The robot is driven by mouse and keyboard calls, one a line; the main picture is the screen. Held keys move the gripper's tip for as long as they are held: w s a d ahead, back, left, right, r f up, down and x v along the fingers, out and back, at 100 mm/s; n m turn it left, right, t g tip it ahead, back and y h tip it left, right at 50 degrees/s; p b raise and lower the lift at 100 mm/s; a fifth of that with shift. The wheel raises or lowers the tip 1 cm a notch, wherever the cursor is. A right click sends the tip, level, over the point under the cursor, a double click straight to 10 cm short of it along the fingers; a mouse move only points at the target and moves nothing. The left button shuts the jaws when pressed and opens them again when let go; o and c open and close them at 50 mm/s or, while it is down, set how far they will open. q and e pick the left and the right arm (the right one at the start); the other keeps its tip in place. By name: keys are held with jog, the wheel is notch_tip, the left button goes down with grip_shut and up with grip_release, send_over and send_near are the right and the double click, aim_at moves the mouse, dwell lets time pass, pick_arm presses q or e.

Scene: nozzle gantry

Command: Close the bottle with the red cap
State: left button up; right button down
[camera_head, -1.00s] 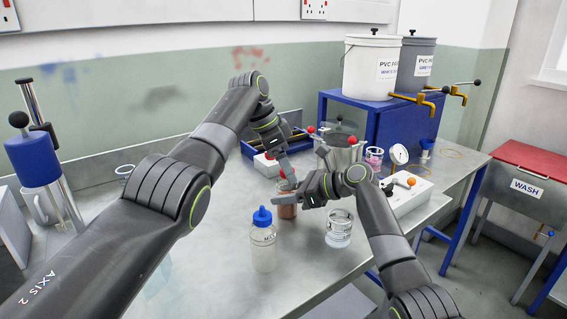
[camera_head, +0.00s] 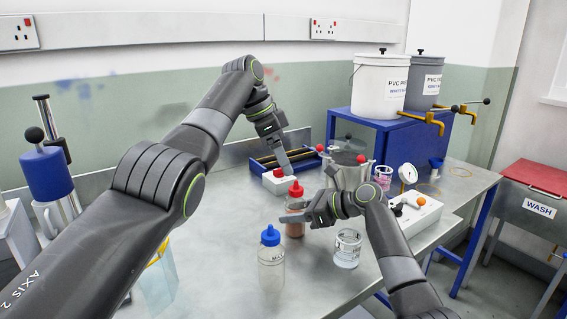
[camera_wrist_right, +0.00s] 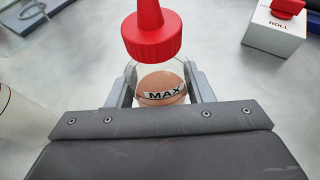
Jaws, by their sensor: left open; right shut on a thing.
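A clear bottle (camera_head: 294,229) with brownish contents stands upright on the metal table. The red cap (camera_head: 295,190), with a pointed nozzle, sits upright at its top. In the right wrist view the cap (camera_wrist_right: 152,38) is over the bottle (camera_wrist_right: 160,84), which is marked "MAX"; I cannot tell how tightly it is seated. My right gripper (camera_head: 298,217) is shut on the bottle's body from the right, one finger on each side. My left gripper (camera_head: 287,169) is open and empty, just above and behind the cap, apart from it.
A blue-capped bottle (camera_head: 271,268) stands in front and a glass beaker (camera_head: 347,249) to the right. A white box with a red knob (camera_head: 276,184) is behind. A metal pot (camera_head: 348,170) and a white control box (camera_head: 415,212) stand farther right.

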jog(key=c, duration=0.6)
grip_release()
jog(key=p+v, duration=0.1)
jog(key=v, duration=1.6)
jog(key=shift+d, duration=0.2)
